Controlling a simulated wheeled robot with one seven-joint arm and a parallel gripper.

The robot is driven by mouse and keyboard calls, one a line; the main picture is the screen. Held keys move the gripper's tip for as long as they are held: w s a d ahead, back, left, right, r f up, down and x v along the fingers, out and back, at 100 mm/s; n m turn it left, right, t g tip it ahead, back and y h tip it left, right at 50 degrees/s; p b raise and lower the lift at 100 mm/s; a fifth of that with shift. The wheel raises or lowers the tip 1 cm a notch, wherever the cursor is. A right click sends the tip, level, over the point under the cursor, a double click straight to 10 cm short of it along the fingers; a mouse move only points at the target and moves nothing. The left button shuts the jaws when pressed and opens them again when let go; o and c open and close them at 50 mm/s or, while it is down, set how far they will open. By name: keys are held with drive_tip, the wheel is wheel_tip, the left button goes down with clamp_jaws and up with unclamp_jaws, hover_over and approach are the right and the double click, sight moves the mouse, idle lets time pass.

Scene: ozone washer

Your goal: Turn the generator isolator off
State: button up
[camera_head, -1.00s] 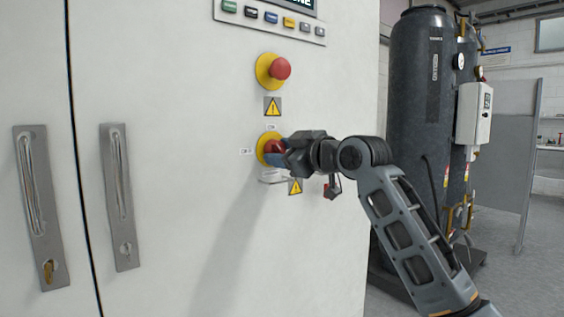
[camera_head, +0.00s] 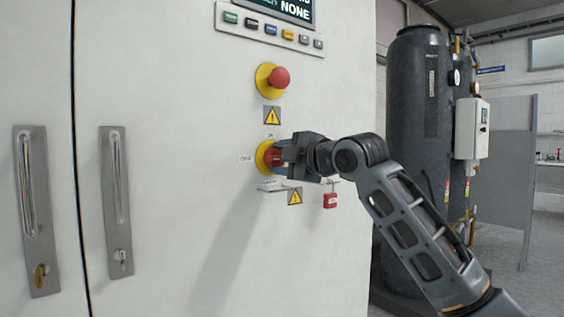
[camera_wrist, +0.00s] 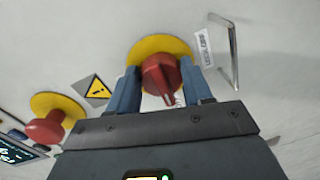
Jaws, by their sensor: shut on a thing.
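The isolator is a red rotary knob on a yellow round plate (camera_head: 263,158) on the white cabinet front. In the wrist view the red knob (camera_wrist: 160,76) sits between the two blue fingers, in front of its yellow plate (camera_wrist: 160,46). My gripper (camera_head: 279,157) is shut on this knob; in the wrist view the gripper (camera_wrist: 162,90) has one finger on each side of it. Small labels stand above and left of the plate in the head view, too small to read surely. My gripper hides part of the knob in the head view.
A red mushroom button (camera_head: 279,78) on a yellow plate sits above the knob. A warning sign (camera_head: 272,115) lies between them. A red padlock (camera_head: 330,200) hangs right of the lower warning sign (camera_head: 295,197). Long door handles (camera_head: 117,200) are at left. Dark tanks (camera_head: 418,130) stand behind my arm.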

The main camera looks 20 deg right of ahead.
drive_tip(key=shift+n, duration=0.3)
drive_tip(key=o, duration=1)
drive_tip(key=shift+o, duration=0.2)
drive_tip(key=shift+s, duration=0.1)
drive_tip(key=v, duration=0.7)
drive_tip(key=shift+s, duration=0.3)
drive_tip(key=shift+d, duration=0.1)
